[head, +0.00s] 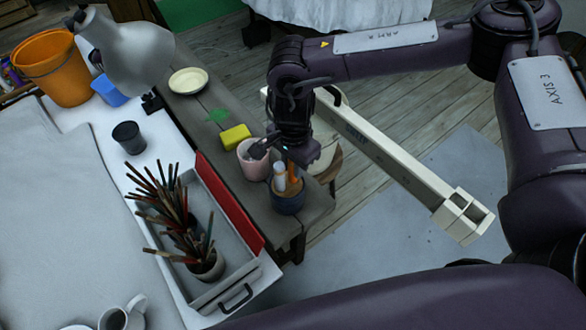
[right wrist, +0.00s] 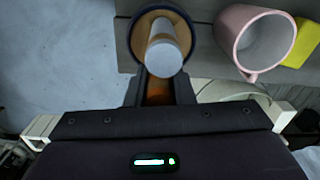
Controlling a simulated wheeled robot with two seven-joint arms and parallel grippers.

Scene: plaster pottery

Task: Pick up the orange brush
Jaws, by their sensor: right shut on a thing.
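My right gripper (head: 289,158) points down over a small dark blue pot (head: 287,203) on the narrow wooden bench. It is shut on the orange brush (head: 293,172), whose orange part (right wrist: 158,92) shows between the fingers in the right wrist view. The brush's lower end is hidden, so I cannot tell whether it touches the pot. A white cylindrical thing (head: 280,178) stands in the pot beside the brush; it also shows in the right wrist view (right wrist: 165,55). My left gripper is not in view.
A pink mug (head: 252,168) stands close beside the pot, with a yellow sponge (head: 235,136) behind it. A white-and-red tray (head: 235,212) with pots of brushes (head: 205,262) lies left of the bench. Open floor (head: 400,225) lies to the right.

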